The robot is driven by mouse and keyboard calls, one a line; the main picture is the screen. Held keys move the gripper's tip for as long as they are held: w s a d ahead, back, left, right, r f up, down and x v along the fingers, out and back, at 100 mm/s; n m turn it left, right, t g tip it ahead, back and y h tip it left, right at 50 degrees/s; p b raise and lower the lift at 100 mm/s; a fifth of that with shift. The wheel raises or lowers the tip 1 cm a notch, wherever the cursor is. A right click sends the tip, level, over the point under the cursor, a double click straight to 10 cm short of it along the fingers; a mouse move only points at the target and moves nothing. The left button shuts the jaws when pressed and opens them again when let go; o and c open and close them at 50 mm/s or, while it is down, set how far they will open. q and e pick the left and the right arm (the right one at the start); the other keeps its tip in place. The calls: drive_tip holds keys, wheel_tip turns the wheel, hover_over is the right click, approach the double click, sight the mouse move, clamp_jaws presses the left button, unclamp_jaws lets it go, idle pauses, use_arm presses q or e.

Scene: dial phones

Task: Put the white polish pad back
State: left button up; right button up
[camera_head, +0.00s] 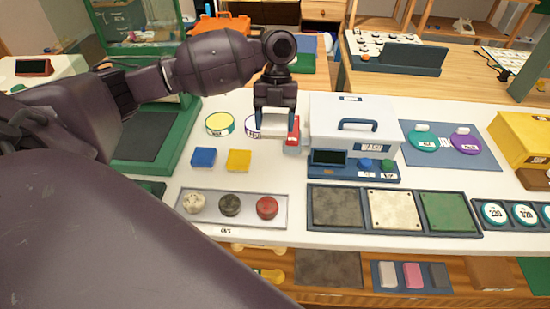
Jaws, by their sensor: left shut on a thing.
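My left gripper (277,133) points down over the back of the white worktop, left of the grey wash box. It is shut on a small white piece (273,118), which looks like the white polish pad; the fingers hide most of its shape. A red thing (294,126) shows right beside the fingers; I cannot tell if they touch. A blue pad (204,157) and a yellow pad (239,160) lie flat in front of the gripper. A grey tray (249,218) nearer the front holds cream, dark and red round pieces. My right gripper is not in view.
The wash box (352,117) stands right of the gripper. A yellow-topped tin (220,123) and a white tin (252,127) stand to its left. Three square plates lie in a dark tray (364,212) at the front. Bare worktop (272,176) lies before the gripper.

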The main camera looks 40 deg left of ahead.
use_arm(q)
hover_over(274, 171)
drive_tip(key=w, duration=0.1)
drive_tip(key=f, duration=0.6)
drive_tip(key=shift+w+a+f+b, duration=0.1)
drive_tip(key=shift+a+f+b, duration=0.2)
drive_tip(key=shift+b, duration=0.05)
drive_tip(key=shift+f, duration=0.35)
wheel_tip(274, 171, down, 5)
drive_tip(key=shift+f+b, duration=0.15)
drive_tip(key=shift+b, duration=0.25)
drive_tip(key=shift+f, duration=0.2)
drive_tip(key=shift+f, duration=0.1)
drive_tip(key=o, duration=0.9)
